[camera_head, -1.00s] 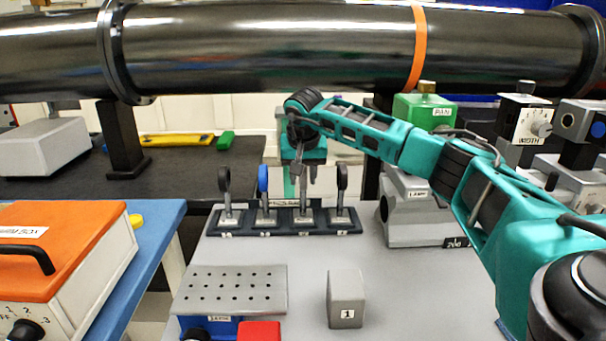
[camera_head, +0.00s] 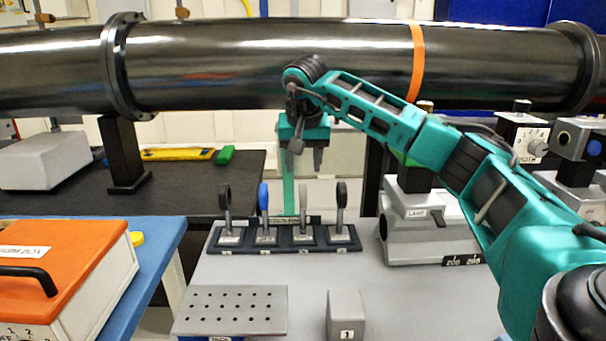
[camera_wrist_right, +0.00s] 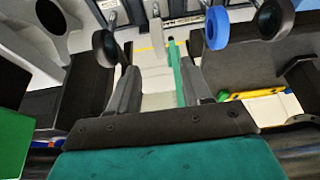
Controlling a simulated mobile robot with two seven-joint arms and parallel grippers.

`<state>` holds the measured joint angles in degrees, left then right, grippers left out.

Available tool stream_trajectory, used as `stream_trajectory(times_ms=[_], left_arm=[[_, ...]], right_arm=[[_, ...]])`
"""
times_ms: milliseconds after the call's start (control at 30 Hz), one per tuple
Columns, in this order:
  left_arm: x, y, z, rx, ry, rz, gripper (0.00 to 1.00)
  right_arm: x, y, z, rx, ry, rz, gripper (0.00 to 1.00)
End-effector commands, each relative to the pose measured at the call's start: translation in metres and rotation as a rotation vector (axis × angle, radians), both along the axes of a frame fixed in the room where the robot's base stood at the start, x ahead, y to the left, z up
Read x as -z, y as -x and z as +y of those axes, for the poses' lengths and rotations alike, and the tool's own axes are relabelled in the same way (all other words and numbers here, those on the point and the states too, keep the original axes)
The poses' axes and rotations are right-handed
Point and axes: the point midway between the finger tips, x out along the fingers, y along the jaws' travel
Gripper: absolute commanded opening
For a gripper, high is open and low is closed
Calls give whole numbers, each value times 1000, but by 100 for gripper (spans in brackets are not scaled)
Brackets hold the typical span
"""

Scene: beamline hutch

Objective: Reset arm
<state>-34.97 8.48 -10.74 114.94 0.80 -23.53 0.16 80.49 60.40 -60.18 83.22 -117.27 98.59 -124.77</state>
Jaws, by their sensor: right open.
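My right gripper (camera_head: 305,165) hangs open, fingers down, above and behind a dark rack (camera_head: 285,247) of upright levers. Nothing shows held between its fingers. The rack holds a black ring-topped lever (camera_head: 225,208), a blue one (camera_head: 263,200), a grey one (camera_head: 303,205) and a black one (camera_head: 342,200). In the right wrist view the open fingers (camera_wrist_right: 158,88) point towards the rack. The blue ring (camera_wrist_right: 216,28) and a black ring (camera_wrist_right: 105,47) show there beyond the fingers, apart from them. My left gripper is in no view.
A large dark pipe (camera_head: 270,70) crosses behind my right arm. A lamp housing (camera_head: 430,235) stands right of the rack. A perforated plate (camera_head: 230,310) and a grey block marked 1 (camera_head: 346,312) are in front. An orange-topped box (camera_head: 65,255) stands at the left.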

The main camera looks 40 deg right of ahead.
Motion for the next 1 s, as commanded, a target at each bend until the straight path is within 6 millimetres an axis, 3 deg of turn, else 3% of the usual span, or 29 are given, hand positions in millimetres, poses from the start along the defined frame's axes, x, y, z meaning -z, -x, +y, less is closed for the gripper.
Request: stream_trajectory(times_ms=[200,767,867,1000], left_arm=[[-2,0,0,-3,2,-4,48],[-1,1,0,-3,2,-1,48],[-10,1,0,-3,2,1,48],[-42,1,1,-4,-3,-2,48]], right_arm=[[-16,5,4,1,-1,-1,49],[-16,5,4,1,0,0,49],[-26,5,4,1,0,0,49],[-61,5,4,1,0,-2,49]])
